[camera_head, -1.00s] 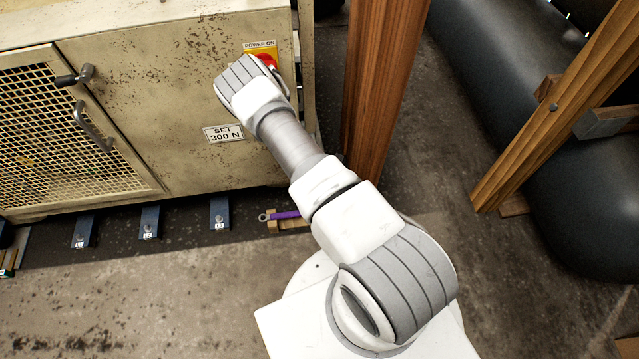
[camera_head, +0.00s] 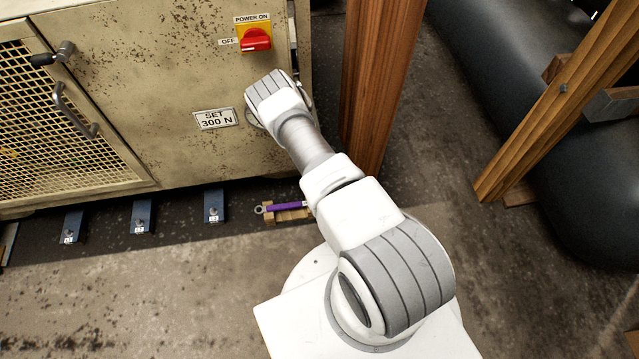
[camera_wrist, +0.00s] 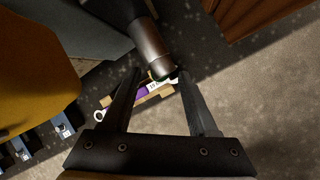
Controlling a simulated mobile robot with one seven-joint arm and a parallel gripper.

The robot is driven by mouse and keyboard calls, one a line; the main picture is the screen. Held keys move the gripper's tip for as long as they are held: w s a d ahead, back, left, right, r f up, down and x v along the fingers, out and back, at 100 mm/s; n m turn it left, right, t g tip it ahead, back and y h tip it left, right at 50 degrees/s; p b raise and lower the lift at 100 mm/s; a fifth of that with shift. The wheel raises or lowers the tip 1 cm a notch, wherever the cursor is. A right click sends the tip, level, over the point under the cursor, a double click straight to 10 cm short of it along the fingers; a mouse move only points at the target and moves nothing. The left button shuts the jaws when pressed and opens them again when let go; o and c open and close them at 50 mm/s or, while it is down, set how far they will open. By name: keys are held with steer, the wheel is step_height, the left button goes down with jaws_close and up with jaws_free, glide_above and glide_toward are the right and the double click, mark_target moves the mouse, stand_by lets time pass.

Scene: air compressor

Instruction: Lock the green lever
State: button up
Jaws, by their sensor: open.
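I cannot make out a green lever in either view. In the wrist view my gripper (camera_wrist: 157,73) is open, its two dark fingers apart. A brownish-grey cylinder with a dark rim (camera_wrist: 152,48) shows between and beyond the fingertips, with a faint greenish edge at its end. I cannot tell what it is or whether the fingers touch it. In the head view my arm hides the gripper, low at the right side of the compressor cabinet (camera_head: 175,150).
The red power switch (camera_head: 256,40) and the "SET 300 N" label (camera_head: 215,118) are on the cabinet front. A purple wrench (camera_head: 283,208) lies on a wooden block on the floor. A wooden post (camera_head: 375,80) stands right of the cabinet. A dark tank (camera_head: 530,110) lies farther right.

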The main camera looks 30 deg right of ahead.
steer(key=shift+b+x, duration=0.4)
steer(key=shift+x, duration=1.05)
steer(key=shift+c, duration=0.2)
jaws_close()
